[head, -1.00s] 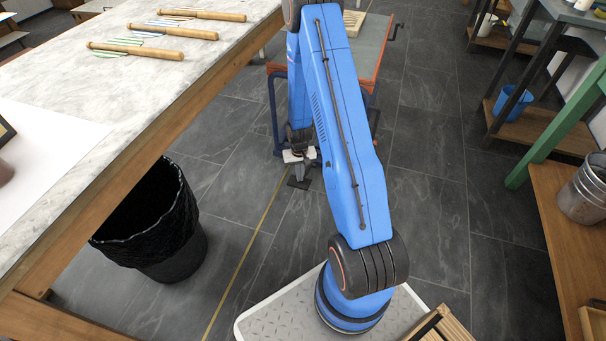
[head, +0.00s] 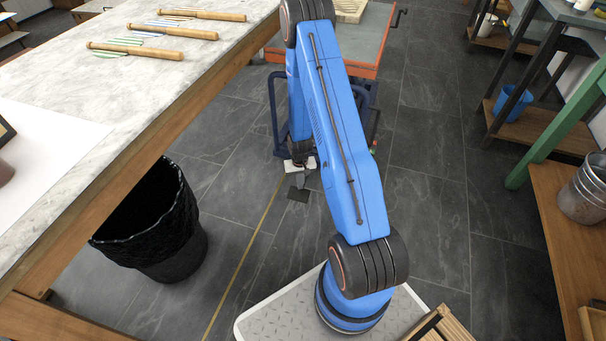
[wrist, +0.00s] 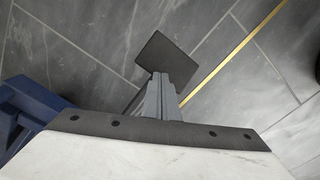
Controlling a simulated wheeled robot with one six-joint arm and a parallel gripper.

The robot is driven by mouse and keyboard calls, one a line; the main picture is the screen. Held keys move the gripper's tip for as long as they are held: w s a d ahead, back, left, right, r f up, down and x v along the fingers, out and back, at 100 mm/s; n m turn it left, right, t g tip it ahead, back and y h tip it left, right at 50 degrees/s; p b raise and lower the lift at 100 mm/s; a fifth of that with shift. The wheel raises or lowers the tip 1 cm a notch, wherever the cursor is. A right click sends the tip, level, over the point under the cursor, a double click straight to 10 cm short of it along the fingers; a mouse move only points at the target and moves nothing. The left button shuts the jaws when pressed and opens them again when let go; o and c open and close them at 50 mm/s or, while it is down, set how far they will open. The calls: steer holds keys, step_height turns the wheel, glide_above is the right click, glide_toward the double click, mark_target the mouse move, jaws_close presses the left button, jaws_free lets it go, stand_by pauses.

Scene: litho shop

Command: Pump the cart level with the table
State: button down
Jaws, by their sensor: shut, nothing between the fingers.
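The cart has a grey top with an orange rim (head: 372,71) on a blue frame (head: 275,118), beyond my arm. It stands past the end of the marble-topped table (head: 75,75). Its top looks lower than the table's, but the gap is hard to judge. A flat dark pedal (head: 298,194) sticks out low on the cart's near side; it also shows in the wrist view (wrist: 167,56). My gripper (head: 301,180) is shut and empty, down at the pedal. In the wrist view its fingers (wrist: 160,78) overlap the pedal's near edge; contact is not clear.
A black waste bin (head: 150,225) stands left of my base, under the table edge. A yellow line (head: 247,245) runs along the floor. Shelving with a blue bucket (head: 513,103) and a green-legged bench (head: 550,135) stand right. The floor between is clear.

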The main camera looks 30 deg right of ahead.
step_height(320, 180, up, 10)
steer(key=shift+r, duration=0.25)
stand_by(0.5)
steer(key=shift+f, duration=0.1)
steer(key=shift+w+d+f, duration=0.1)
steer(key=shift+d+f, duration=0.05)
steer(key=shift+f, duration=2.55)
steer(key=shift+w+d+f, duration=0.1)
steer(key=shift+f, duration=2.55)
step_height(320, 180, up, 11)
steer(key=shift+f, duration=0.15)
steer(key=shift+w+d+f, duration=0.1)
steer(key=shift+f, duration=1.55)
steer(key=shift+w+d+f, duration=0.1)
steer(key=shift+f, duration=1.5)
step_height(320, 180, up, 7)
steer(key=shift+s+f, duration=0.1)
